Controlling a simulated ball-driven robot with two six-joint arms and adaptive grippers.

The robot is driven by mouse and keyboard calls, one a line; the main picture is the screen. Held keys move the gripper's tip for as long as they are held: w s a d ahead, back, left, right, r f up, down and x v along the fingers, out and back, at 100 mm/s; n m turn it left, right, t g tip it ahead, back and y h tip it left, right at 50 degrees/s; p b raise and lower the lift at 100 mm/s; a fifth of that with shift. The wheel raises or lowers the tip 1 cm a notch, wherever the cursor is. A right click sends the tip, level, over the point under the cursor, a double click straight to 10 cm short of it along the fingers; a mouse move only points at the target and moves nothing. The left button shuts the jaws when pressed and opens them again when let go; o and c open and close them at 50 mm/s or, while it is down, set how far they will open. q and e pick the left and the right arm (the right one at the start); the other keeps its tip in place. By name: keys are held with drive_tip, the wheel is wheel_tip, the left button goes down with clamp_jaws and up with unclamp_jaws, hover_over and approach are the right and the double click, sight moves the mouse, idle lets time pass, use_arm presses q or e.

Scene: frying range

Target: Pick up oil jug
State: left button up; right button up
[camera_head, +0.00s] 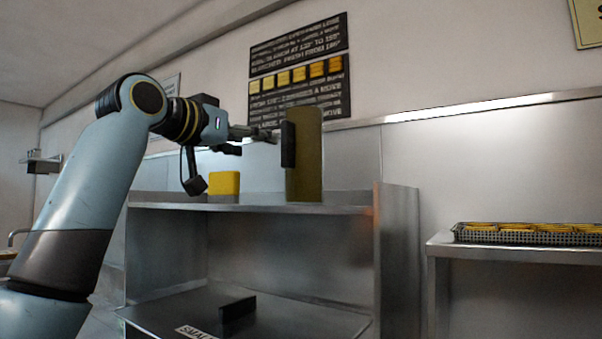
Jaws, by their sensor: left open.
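The oil jug (308,160) is a tall olive-coloured container with a black handle (288,145) on its left side. It stands upright at the front of the upper steel shelf (260,208). My left gripper (262,137) reaches in from the left at the height of the handle, with its fingertips just left of it. It is open, and nothing shows between its fingers. Whether a fingertip touches the handle I cannot tell. My right gripper is not in view.
A yellow block (224,183) sits on the same shelf, left of the jug. Below is a dark lid-like surface (290,318) with a black handle (238,308). At right, a wire basket (530,236) of yellow food stands on a steel table (500,252).

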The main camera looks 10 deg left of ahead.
sight(283, 140)
use_arm(q)
drive_tip(key=w, duration=0.1)
drive_tip(key=w+d+r+p, duration=0.1)
drive_tip(key=w, duration=0.1)
drive_tip(key=w+d, duration=0.1)
drive_tip(key=shift+w+r+p, duration=0.15)
drive_tip(key=shift+r+p, duration=0.15)
drive_tip(key=shift+r, duration=0.05)
drive_tip(key=shift+w+d, duration=0.2)
drive_tip(key=shift+w, duration=0.1)
drive_tip(key=p+x, duration=0.1)
drive_tip(key=x, duration=0.1)
drive_tip(key=p+x, duration=0.2)
drive_tip(key=x, duration=0.1)
drive_tip(key=shift+s+d, duration=0.1)
drive_tip(key=shift+d, duration=0.25)
drive_tip(key=shift+c, duration=1.2)
clamp_jaws()
